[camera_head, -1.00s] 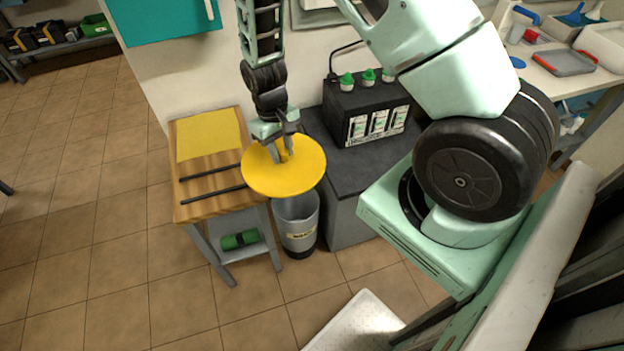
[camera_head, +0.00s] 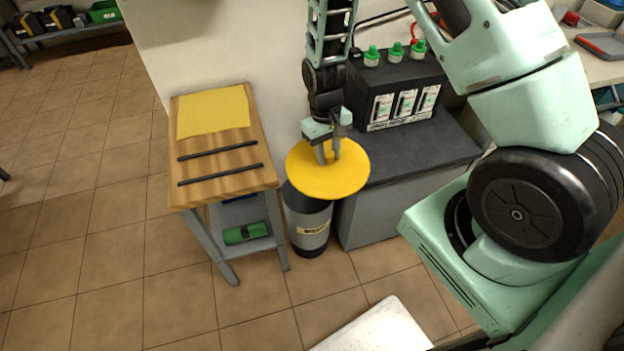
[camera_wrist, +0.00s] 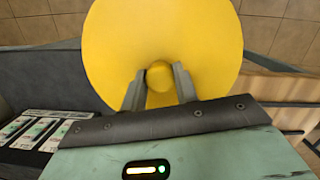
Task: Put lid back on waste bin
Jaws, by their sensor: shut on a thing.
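The yellow round lid (camera_head: 318,183) hangs from my gripper (camera_head: 331,158), which is shut on the lid's knob. In the wrist view the lid (camera_wrist: 165,35) fills the upper middle, with its yellow knob (camera_wrist: 159,76) between the two fingers of my gripper (camera_wrist: 159,88). The grey waste bin (camera_head: 308,222) stands on the floor below the lid, with a label on its front. The lid covers most of the bin's opening in the head view and looks shifted to the right of it. I cannot tell the exact gap between lid and rim.
A wooden-topped stand (camera_head: 222,142) with a yellow sheet and two black bars is left of the bin. A dark cabinet (camera_head: 400,200) bearing a black battery (camera_head: 398,92) is close on the right. A white slab (camera_head: 378,328) lies in front; tiled floor is free at left.

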